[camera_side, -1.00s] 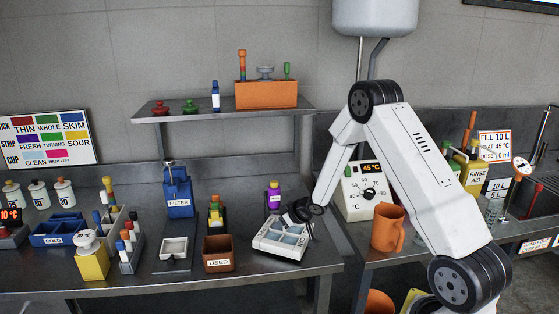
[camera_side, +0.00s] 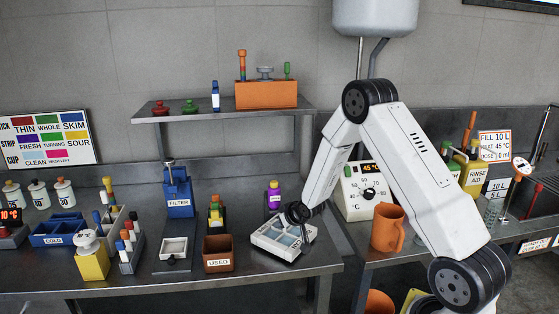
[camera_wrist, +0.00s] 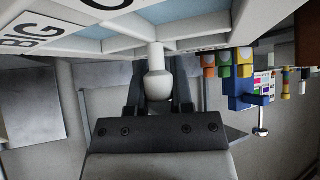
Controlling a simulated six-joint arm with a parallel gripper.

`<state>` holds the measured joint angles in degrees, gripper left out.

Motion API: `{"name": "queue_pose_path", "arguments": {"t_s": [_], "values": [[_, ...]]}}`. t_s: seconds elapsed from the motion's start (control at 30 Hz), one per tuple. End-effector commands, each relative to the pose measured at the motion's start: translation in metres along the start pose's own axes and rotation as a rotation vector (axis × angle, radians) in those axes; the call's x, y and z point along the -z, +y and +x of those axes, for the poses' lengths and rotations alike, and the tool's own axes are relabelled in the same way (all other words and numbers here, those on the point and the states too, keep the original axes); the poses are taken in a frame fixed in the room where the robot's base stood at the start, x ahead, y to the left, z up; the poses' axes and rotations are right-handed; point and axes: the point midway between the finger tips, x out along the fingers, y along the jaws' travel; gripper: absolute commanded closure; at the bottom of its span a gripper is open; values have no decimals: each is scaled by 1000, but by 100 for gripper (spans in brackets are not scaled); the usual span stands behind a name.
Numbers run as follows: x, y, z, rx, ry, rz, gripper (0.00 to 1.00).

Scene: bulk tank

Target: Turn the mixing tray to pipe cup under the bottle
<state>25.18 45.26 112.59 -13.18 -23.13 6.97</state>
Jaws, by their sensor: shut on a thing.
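The mixing tray (camera_side: 258,243) is white with pale blue compartments and sits near the bench's front right edge. In the wrist view its pale side (camera_wrist: 195,42) fills the top, with a wall marked "BIG". My gripper (camera_side: 292,214) is at the tray's back edge. In the wrist view my gripper (camera_wrist: 157,76) is shut on the tray's white rounded handle (camera_wrist: 158,86), one dark finger on each side. A purple bottle (camera_side: 274,198) with a yellow cap stands behind the tray, just left of my gripper. Which cup lies under the bottle cannot be told.
A small white tray (camera_side: 173,248) and blue filter holder (camera_side: 178,195) are farther left. An orange jug (camera_side: 387,230) and a temperature box (camera_side: 362,195) stand on the right. A shelf (camera_side: 190,116) hangs above.

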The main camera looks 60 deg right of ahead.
Motion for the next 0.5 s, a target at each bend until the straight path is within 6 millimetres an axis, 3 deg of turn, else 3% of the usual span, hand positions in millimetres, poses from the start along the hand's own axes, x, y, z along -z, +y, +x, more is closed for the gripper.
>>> {"name": "queue_pose_path", "arguments": {"t_s": [0.27,0.3,0.37,0.4,0.5], "values": [[0,0,0,0,0,1,100],[0,0,0,0,0,1,63],[0,0,0,0,0,1,44],[0,0,0,0,0,1,37],[0,0,0,0,0,0,37]]}}
